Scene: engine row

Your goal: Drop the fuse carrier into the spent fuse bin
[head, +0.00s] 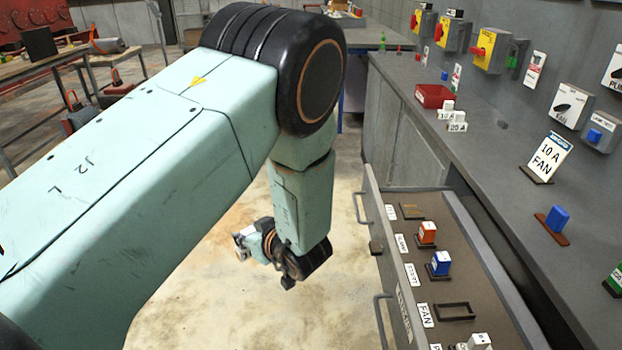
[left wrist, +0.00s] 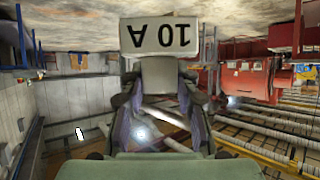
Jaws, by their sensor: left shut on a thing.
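My left gripper (head: 256,242) hangs low at the end of my left arm, over the open floor to the left of the drawer. In the left wrist view the gripper (left wrist: 160,98) is shut on a white fuse carrier (left wrist: 160,37) marked 10 A, which appears upside down there. In the head view only a small pale part of the carrier (head: 242,243) shows. No label in view marks a spent fuse bin. A red box (head: 435,95) stands on the grey counter, well away from the gripper; I cannot tell if it is that bin. My right gripper is not in view.
An open drawer (head: 412,290) juts out, holding labelled fuse places, an orange fuse (head: 427,233) and a blue one (head: 440,264). Its FAN place (head: 454,312) is empty. White 10 A and 20 A blocks (head: 452,119) sit by the red box. A 10 A FAN sign (head: 546,158) stands on the counter.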

